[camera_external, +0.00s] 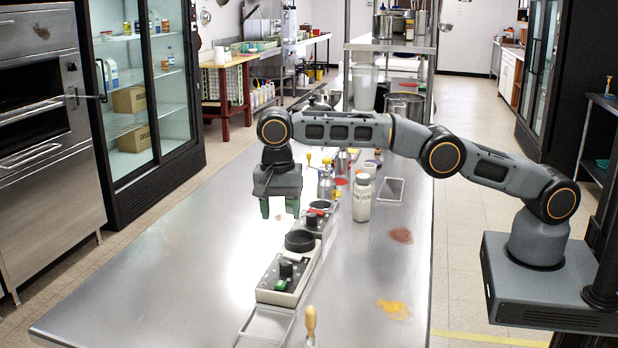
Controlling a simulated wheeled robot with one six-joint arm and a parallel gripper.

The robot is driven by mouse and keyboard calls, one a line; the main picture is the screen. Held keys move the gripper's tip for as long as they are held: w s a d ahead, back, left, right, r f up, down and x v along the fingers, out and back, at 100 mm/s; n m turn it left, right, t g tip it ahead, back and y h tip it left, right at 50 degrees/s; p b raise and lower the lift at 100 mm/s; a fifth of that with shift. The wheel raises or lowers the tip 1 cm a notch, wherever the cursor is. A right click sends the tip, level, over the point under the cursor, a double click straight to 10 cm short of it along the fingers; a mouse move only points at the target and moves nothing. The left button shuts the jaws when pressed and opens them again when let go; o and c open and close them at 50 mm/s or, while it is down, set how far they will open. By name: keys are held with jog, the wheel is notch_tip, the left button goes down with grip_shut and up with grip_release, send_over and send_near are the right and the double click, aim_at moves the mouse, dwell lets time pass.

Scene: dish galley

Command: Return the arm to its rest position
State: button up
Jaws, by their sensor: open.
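My arm reaches from its base at the right, out over the steel table (150,270). My gripper (279,208) points down above the middle of the table, to the left of the row of small items.
A device with a black knob and green button (284,280) stands below the gripper. A white bottle (362,199), a flat tray (391,189) and small burners stand behind. A wooden-handled tool (310,322) is at the front. The table's left side is clear.

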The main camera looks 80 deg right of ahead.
jog(key=shift+r, duration=0.45)
notch_tip(320, 180, down, 5)
jog(key=n, duration=0.6)
jog(key=shift+w+f, duration=0.1)
jog(key=shift+f, duration=0.05)
jog(key=s+d+r+n+t, duration=0.1)
jog(key=s+d+r+n, duration=0.2)
jog(key=s+d, duration=0.3)
jog(key=s+d+r+n+t, duration=0.2)
jog(key=s+d, duration=0.5)
jog(key=s, duration=1)
jog(key=s+d+r+n+t, duration=0.2)
jog(key=s+d+r+n, duration=0.2)
jog(key=s, duration=0.8)
jog(key=d+r, duration=0.2)
jog(key=d, duration=0.1)
jog(key=shift+r+n, duration=0.3)
jog(key=shift+n, duration=0.1)
